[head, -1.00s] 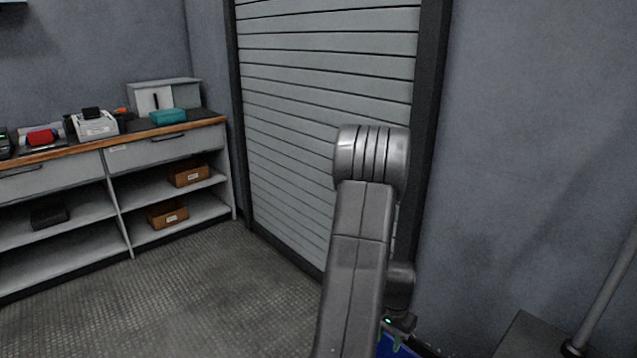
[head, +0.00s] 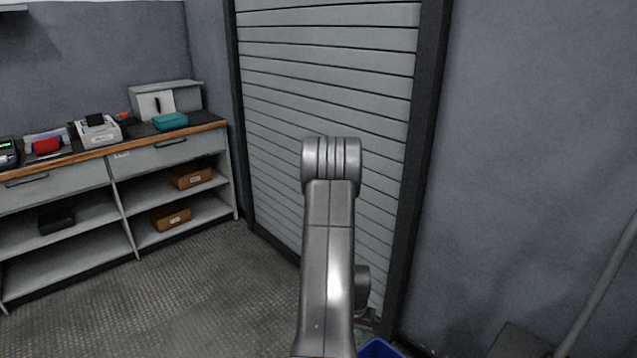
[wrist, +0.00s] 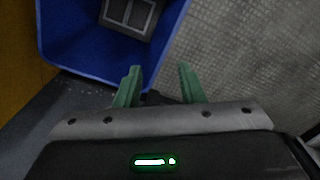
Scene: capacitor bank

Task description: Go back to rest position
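My gripper (wrist: 160,88) shows in the wrist view with its two green fingers spread apart and nothing between them. It is beside the near rim of a blue bin, over the edge between bin and floor. In the head view my arm rises in front of the roller shutter and hides the gripper.
The blue bin (wrist: 75,58) holds a grey box-like object (wrist: 130,14); a corner of the bin (head: 380,348) shows at the bottom of the head view. A workbench with shelves (head: 135,150) stands left. A roller shutter (head: 320,90) is behind my arm. Open floor (head: 200,300) lies between.

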